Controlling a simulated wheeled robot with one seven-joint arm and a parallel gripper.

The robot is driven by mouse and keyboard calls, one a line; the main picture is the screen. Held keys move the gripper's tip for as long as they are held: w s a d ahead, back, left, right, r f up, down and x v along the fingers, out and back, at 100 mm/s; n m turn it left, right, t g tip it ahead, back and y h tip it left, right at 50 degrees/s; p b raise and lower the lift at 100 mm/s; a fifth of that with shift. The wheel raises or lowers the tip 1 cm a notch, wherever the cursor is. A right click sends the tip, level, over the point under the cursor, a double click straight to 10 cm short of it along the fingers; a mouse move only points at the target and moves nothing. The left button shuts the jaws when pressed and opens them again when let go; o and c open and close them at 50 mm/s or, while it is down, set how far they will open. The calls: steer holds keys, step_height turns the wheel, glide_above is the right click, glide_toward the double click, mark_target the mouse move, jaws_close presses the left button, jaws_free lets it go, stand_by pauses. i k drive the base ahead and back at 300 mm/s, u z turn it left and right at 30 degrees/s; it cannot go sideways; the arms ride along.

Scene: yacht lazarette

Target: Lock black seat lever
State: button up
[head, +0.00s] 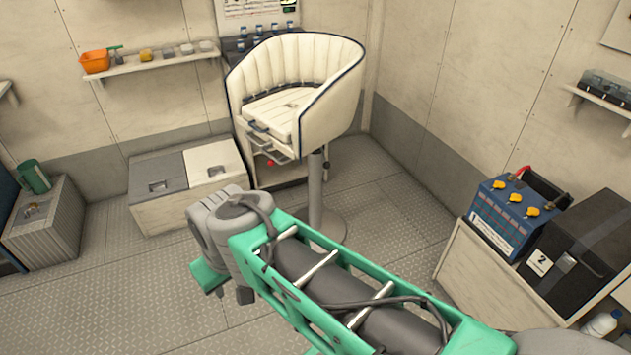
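The cream helm seat (290,90) with dark blue piping stands on a grey pedestal (316,190) at the back middle. A second dark handle-like part (279,152) is lower, under the seat's front. I cannot tell which is the seat lever or how it is set. My green and grey arm reaches from the lower right to in front of the pedestal. Its far end (225,225) is below and nearer than the seat, apart from the levers. The gripper fingers cannot be made out.
A small red knob (270,162) shows below the seat. A two-lid locker (187,187) stands left of it. A blue battery (505,213) and black box (580,255) sit on a bench at right. Grey floor (110,290) is clear at left.

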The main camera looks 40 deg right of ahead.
mark_target(326, 164)
steer(key=z, duration=0.85)
steer(key=i, duration=0.9)
steer(key=z, duration=0.4)
steer(key=k, duration=0.3)
steer(key=u, duration=1.6)
steer(key=i, duration=0.5)
steer(key=z, duration=0.1)
